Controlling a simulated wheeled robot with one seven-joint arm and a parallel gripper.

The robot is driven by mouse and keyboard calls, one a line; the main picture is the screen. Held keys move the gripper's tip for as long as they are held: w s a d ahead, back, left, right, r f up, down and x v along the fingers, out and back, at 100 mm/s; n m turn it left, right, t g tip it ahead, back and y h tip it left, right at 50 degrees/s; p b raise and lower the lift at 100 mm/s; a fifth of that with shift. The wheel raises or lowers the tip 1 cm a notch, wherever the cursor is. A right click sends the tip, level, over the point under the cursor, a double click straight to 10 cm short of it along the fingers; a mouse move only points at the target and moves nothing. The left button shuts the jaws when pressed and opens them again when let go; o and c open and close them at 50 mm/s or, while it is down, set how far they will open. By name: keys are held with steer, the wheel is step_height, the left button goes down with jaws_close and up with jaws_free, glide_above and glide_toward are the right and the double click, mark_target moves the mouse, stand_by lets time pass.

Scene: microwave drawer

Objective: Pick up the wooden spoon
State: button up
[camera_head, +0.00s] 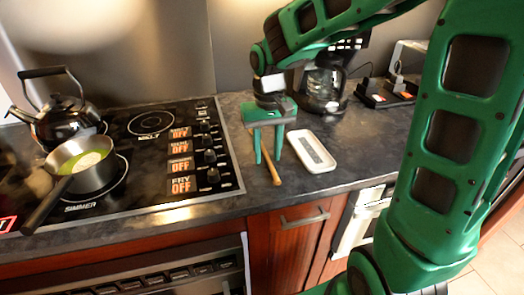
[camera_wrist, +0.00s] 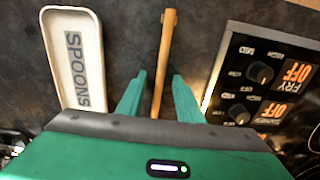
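The wooden spoon (camera_head: 270,166) lies on the dark countertop between the stove and a white spoon rest. In the wrist view, its pale handle (camera_wrist: 165,50) runs up the middle, between the two green fingers. My gripper (camera_head: 268,160) points down over the spoon with its fingers apart on either side of the handle. In the wrist view, the gripper (camera_wrist: 157,90) shows gaps between both fingers and the handle. The spoon's other end is hidden under the gripper body.
The white spoon rest (camera_head: 312,151), labelled SPOONS, lies just right of the gripper. The stove (camera_head: 150,126) with knobs is at left, holding a saucepan (camera_head: 82,165) and a kettle (camera_head: 66,118). A coffee maker (camera_head: 325,88) stands behind. The counter's front edge is close.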

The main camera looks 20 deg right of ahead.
jaws_close()
steer(key=shift+r, duration=0.15)
